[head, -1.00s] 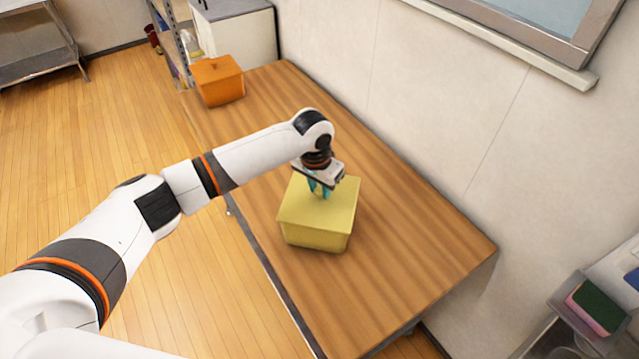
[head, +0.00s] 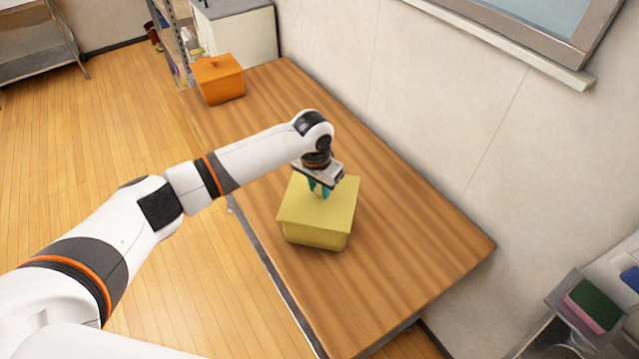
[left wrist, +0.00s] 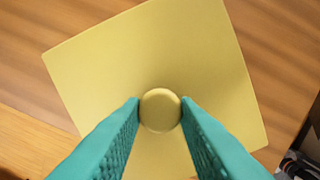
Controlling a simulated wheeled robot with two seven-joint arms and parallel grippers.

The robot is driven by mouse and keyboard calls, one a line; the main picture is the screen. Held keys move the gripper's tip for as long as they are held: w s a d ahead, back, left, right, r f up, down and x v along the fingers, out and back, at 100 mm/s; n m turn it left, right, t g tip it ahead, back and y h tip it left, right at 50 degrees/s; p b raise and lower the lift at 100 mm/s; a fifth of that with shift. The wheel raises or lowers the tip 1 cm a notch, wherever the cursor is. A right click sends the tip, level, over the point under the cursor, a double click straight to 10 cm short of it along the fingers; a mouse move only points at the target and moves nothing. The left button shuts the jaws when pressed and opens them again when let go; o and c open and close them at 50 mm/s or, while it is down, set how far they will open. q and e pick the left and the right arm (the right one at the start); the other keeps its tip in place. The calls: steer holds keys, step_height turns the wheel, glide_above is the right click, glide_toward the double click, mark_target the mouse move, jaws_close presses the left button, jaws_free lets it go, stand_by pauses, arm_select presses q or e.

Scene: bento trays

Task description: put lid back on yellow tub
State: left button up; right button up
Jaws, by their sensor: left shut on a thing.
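The yellow tub (head: 315,236) stands on the wooden table. Its flat square yellow lid (head: 335,208) covers the top of the tub; I cannot tell whether it is fully seated. My left gripper (head: 319,191) is above the lid, pointing down. In the left wrist view its teal fingers (left wrist: 160,112) are shut on the round knob (left wrist: 160,110) at the middle of the lid (left wrist: 165,55). The gripper hides the knob in the head view. My right gripper is not in view.
An orange lidded tub (head: 218,78) stands at the far left end of the table (head: 400,270). The table is clear around the yellow tub. A wall runs along the table's right side. A pink and green sponge-like block (head: 592,305) lies at the lower right, off the table.

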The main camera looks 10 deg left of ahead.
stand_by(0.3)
arm_select(q)
steer(key=o, duration=1.5)
steer(key=shift+r, duration=0.15)
step_height(320, 180, up, 5)
steer(key=p, duration=0.5)
steer(key=shift+p, duration=0.3)
steer(key=shift+r, duration=0.9)
